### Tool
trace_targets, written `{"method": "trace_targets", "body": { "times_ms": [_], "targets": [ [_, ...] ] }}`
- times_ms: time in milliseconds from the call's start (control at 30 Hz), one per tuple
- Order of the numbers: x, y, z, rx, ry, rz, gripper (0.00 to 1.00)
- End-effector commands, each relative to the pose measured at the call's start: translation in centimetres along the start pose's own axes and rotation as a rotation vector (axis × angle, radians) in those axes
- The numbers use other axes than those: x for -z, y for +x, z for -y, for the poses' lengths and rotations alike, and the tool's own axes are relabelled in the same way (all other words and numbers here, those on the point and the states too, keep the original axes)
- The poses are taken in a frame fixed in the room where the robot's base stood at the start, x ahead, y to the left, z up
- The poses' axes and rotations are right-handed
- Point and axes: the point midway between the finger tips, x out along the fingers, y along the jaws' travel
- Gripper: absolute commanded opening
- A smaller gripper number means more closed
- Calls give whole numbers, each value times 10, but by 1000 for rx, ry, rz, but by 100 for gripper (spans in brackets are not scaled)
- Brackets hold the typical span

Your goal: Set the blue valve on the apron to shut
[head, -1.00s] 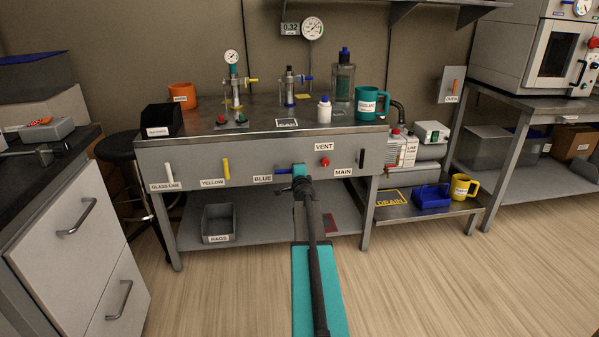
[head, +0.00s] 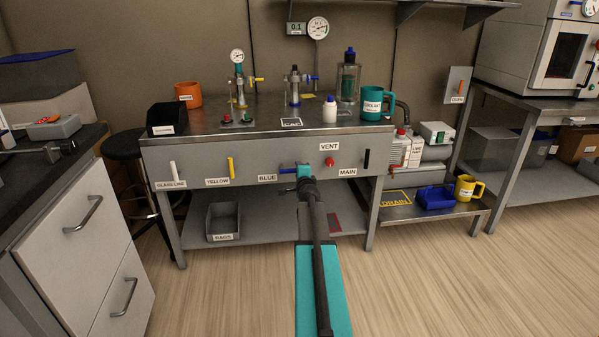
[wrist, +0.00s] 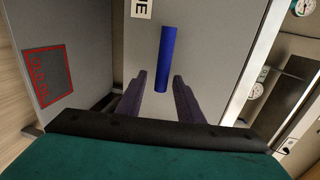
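In the wrist view the blue handle (wrist: 166,58) runs between the two dark fingers of my gripper (wrist: 159,80). The fingers are open, with a gap on each side of the handle.
The apron also carries a white handle (head: 173,171), a yellow handle (head: 231,168), a red VENT knob (head: 329,161) and a black MAIN handle (head: 366,159). A shelf with a grey RAGS bin (head: 222,221) is below. A digital readout (head: 296,28) hangs on the wall.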

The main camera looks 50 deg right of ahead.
Motion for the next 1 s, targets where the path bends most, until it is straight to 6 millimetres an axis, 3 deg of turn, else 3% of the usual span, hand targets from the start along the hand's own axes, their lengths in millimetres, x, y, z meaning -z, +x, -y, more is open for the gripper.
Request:
{"method": "trace_targets", "body": {
  "times_ms": [1000],
  "targets": [
    [1,-94,0,0,2,0,33]
  ]
}}
